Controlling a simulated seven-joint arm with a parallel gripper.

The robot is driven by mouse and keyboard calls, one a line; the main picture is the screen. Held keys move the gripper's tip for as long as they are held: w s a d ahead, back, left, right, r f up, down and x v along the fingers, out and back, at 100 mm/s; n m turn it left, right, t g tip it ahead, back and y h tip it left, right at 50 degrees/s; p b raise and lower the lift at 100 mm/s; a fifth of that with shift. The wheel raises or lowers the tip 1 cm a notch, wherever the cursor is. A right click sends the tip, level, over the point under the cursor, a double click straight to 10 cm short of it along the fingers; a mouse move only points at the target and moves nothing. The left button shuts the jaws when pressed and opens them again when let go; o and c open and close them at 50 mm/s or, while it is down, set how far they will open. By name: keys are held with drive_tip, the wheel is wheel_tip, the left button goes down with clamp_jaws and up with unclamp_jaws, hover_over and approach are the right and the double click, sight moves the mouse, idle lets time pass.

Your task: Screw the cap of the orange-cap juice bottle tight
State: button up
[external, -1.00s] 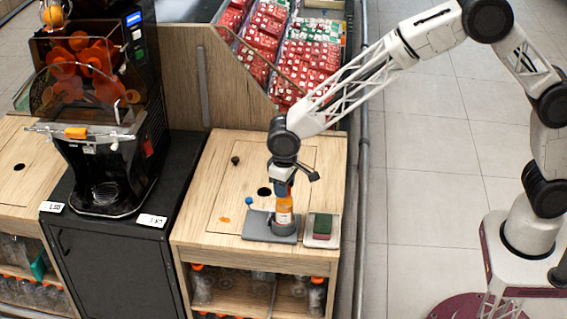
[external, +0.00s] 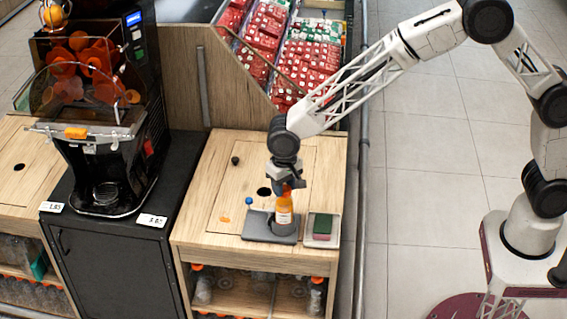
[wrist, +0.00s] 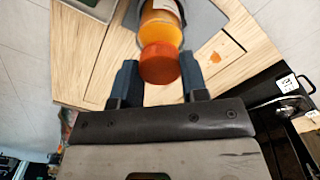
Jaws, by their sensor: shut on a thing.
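The juice bottle (external: 284,218) with orange juice stands upright on a dark grey plate (external: 256,229) on the wooden counter. Its orange cap (wrist: 160,63) shows between the two dark blue fingers in the wrist view. My gripper (external: 285,188) points down over the bottle's top and is shut on the cap. The cap is largely hidden by my gripper in the external view. I cannot tell how far the cap is screwed on.
A tray with a green and red block (external: 322,227) lies just right of the plate. An orange splash (external: 224,219) marks the counter. A juicer (external: 100,130) stands left. The counter's back is mostly clear.

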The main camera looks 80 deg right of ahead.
sight(285, 188)
drive_tip(key=shift+m, duration=0.3)
drive_tip(key=o, duration=1.4)
drive_tip(key=shift+r, duration=0.1)
drive_tip(key=shift+r, duration=2.9)
drive_tip(key=shift+s+r, duration=0.1)
